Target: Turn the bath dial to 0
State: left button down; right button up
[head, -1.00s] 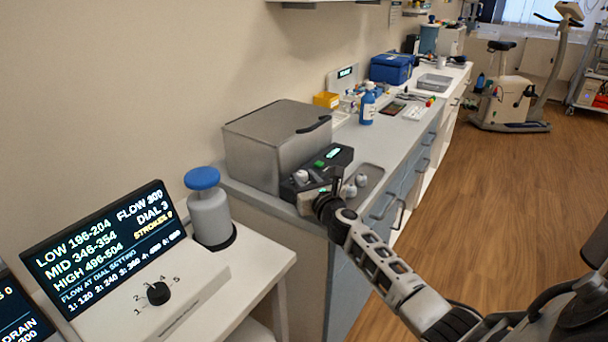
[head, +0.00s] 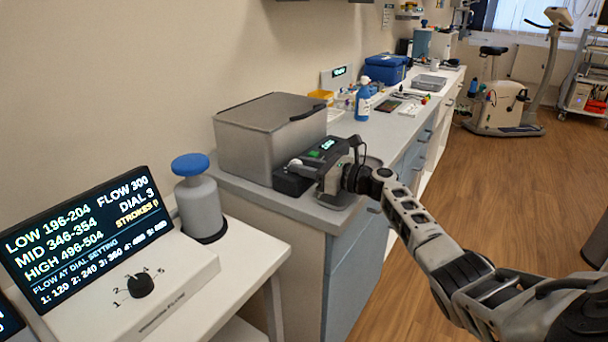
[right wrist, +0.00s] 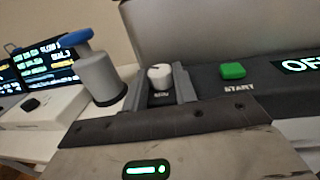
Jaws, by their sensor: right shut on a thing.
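The bath is a grey metal box (head: 262,140) with a dark lid handle, on the counter. Its black control strip in front carries a white dial (right wrist: 160,77), a green START button (right wrist: 232,71) and a lit display (right wrist: 300,65) whose visible letters begin "OF"; the rest is cut off. In the right wrist view my right gripper (right wrist: 164,84) has one finger on each side of the dial and is shut on it. In the head view the right gripper (head: 304,168) reaches in from the right and partly hides the dial. My left gripper is not in view.
Left of the bath stand a grey bottle with a blue top (head: 198,205) and a flow console with a black knob (head: 140,285); its screen (head: 85,232) reads FLOW 300, DIAL 3. A blue bottle (head: 363,100) and blue box (head: 388,68) are further back. Open floor lies right.

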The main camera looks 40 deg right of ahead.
jog(key=shift+f, duration=0.1)
dwell(0.3)
jog(key=o, duration=1)
jog(key=shift+c, duration=0.2)
jog(key=shift+s, duration=0.1)
jog(key=v, duration=1.5)
jog(key=shift+s+d, duration=0.25)
jog(key=shift+d, duration=0.15)
